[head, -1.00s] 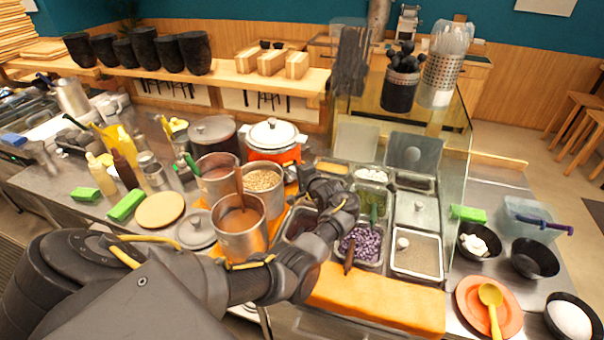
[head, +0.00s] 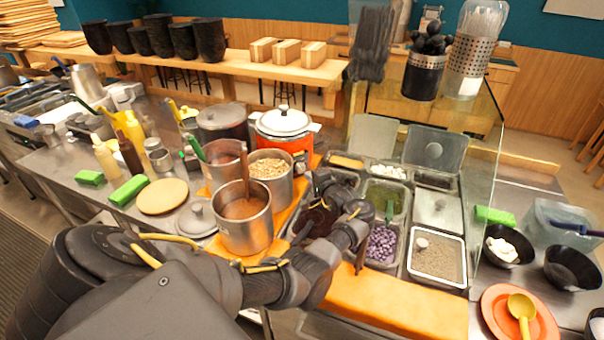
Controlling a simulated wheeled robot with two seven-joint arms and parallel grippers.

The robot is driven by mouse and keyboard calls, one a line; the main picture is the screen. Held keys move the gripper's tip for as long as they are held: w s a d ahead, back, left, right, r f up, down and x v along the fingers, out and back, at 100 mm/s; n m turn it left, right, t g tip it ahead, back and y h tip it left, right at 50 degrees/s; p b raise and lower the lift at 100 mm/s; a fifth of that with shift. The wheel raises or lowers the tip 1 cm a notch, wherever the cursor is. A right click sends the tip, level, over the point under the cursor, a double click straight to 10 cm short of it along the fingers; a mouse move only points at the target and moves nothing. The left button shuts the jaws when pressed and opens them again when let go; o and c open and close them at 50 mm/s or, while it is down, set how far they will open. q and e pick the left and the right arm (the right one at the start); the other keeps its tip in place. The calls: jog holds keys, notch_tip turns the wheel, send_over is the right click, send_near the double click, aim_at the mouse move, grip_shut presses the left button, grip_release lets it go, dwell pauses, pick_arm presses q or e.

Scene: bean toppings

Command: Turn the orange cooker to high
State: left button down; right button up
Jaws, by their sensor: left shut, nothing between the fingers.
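The orange cooker (head: 300,145) stands behind the metal pots, with a white lid (head: 283,122) on top. Its front is partly hidden by the pot of grains (head: 271,165), and I cannot make out its control or setting. My left arm reaches across from the lower left. My left gripper (head: 316,186) is shut and empty, to the right of the grain pot and in front of the cooker's right side. It appears apart from the cooker, and its fingertips are hard to make out. My right gripper is not in view.
A pot of brown sauce (head: 245,222) with a ladle stands left of my wrist. Topping trays, including purple beans (head: 381,244), lie close on the right. A dark lidded pot (head: 221,122) is left of the cooker. A glass screen (head: 487,170) stands farther right.

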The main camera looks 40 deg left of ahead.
aim_at(300, 168)
pick_arm(q)
jog(key=a+b, duration=0.1)
jog(key=w+a+b, duration=0.1)
jog(key=a, duration=0.1)
jog(key=w+a+b, duration=0.1)
jog(key=a, duration=0.1)
jog(key=shift+a, duration=0.1)
jog(key=shift+w+a+b, duration=0.25)
jog(key=shift+a+b, duration=0.15)
jog(key=shift+a, duration=0.25)
jog(key=shift+d+f, duration=0.1)
jog(key=shift+f, duration=0.15)
